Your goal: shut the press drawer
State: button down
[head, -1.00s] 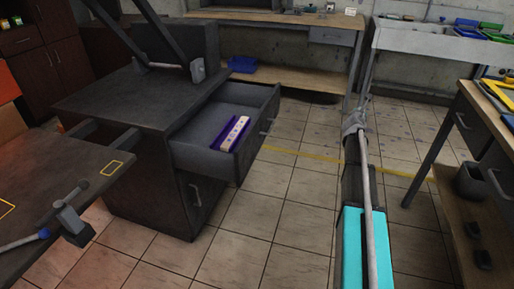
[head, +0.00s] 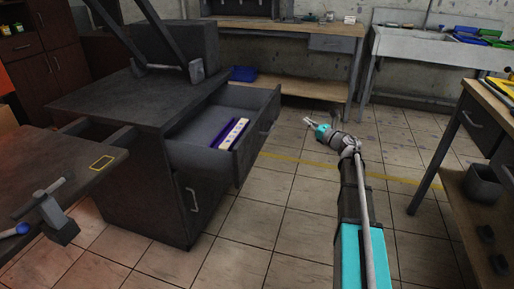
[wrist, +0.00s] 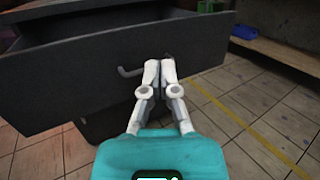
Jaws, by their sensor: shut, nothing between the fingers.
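The press drawer (head: 191,161) is pulled open from the dark press cabinet (head: 130,170). It holds a white strip-like box (head: 233,133) and a purple item (head: 215,137). In the wrist view, the drawer front (wrist: 95,75) fills much of the upper picture, with its handle (wrist: 131,72) just left of my fingertips. My gripper (wrist: 160,64) is shut and empty, its fingers pointing at the drawer front. I cannot tell whether they touch it. In the head view my gripper (head: 309,122) is to the right of the drawer, apart from it.
A workbench (head: 285,25) with a lower shelf and a blue bin (head: 243,73) stands behind. A sink table (head: 415,45) is at the back right, and a wooden-topped bench (head: 490,98) at the right. Tiled floor lies clear in front of the drawer.

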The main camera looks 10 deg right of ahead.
aim_at(251, 140)
jog(key=s+a+f+n+g+y+b, duration=0.2)
jog(key=s+a+f+n+g+y, duration=0.3)
jog(key=s+a+g, duration=0.2)
jog(key=shift+s+a+f+n+g, duration=0.2)
jog(key=shift+s+f+n+g, duration=0.15)
jog(key=shift+s+g, duration=0.4)
jog(key=x, duration=1.4)
jog(key=shift+w+r, duration=0.1)
jog(key=shift+r, duration=0.05)
jog(key=shift+w, duration=0.1)
